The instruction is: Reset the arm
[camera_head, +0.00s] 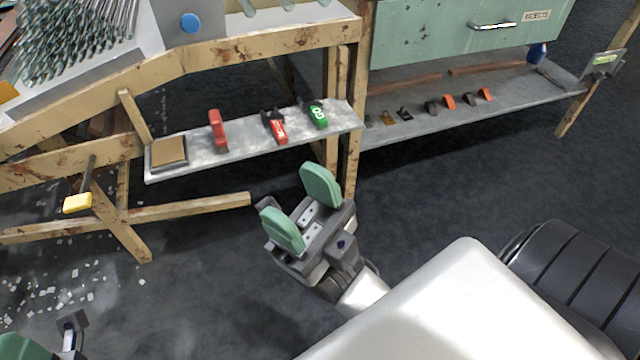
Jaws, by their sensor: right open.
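My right gripper (301,208) is in the middle of the head view. Its two green pads stand wide apart with nothing between them. It is above the dark floor, in front of the low shelf, and touches nothing that I can see. At the lower left corner, a green pad and a dark part of my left gripper (25,347) show. Most of it is cut off by the picture edge, so its jaws cannot be judged.
A wooden bench frame carries a low shelf (190,143) with a red tool (217,130), a red-black tool (275,127) and a green-black tool (315,113). A yellow-headed mallet (77,203) hangs at left. Glass tubes (75,45) lie top left. White scraps litter the floor at lower left.

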